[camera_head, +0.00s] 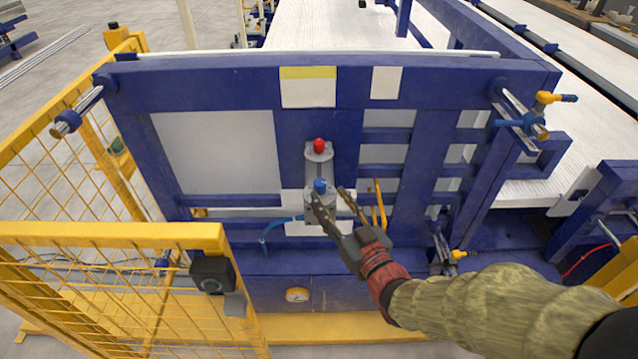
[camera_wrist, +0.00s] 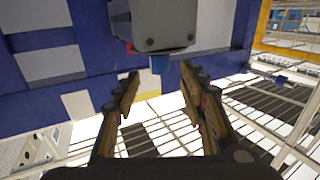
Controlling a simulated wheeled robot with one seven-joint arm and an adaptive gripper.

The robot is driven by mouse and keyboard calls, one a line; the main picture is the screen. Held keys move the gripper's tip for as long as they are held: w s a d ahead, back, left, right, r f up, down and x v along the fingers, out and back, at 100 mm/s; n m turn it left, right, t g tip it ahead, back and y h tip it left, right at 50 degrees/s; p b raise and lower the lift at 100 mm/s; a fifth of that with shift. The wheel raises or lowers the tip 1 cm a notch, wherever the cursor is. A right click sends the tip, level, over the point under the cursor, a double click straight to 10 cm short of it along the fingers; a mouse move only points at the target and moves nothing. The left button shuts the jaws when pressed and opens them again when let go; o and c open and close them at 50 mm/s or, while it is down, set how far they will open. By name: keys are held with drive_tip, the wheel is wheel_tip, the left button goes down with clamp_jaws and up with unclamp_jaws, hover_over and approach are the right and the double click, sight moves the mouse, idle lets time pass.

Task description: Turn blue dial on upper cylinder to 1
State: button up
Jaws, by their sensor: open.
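The blue dial (camera_head: 320,186) sits on the grey cylinder unit (camera_head: 318,170) mounted on the blue frame. A red knob (camera_head: 319,146) is above it on the same unit. My gripper (camera_head: 329,200) is open, its fingers close to the blue dial. The dial's markings are too small to read.
The blue frame (camera_head: 230,88) rises behind the unit. A yellow mesh fence (camera_head: 110,236) stands at the left. A blue hose (camera_head: 280,222) and yellow bars (camera_head: 380,205) are near my gripper. A gauge (camera_head: 297,295) sits lower down.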

sight(323, 188)
drive_tip(key=shift+b+x, duration=0.45)
drive_tip(key=shift+x, duration=2.75)
drive_tip(key=shift+c, duration=1)
clamp_jaws()
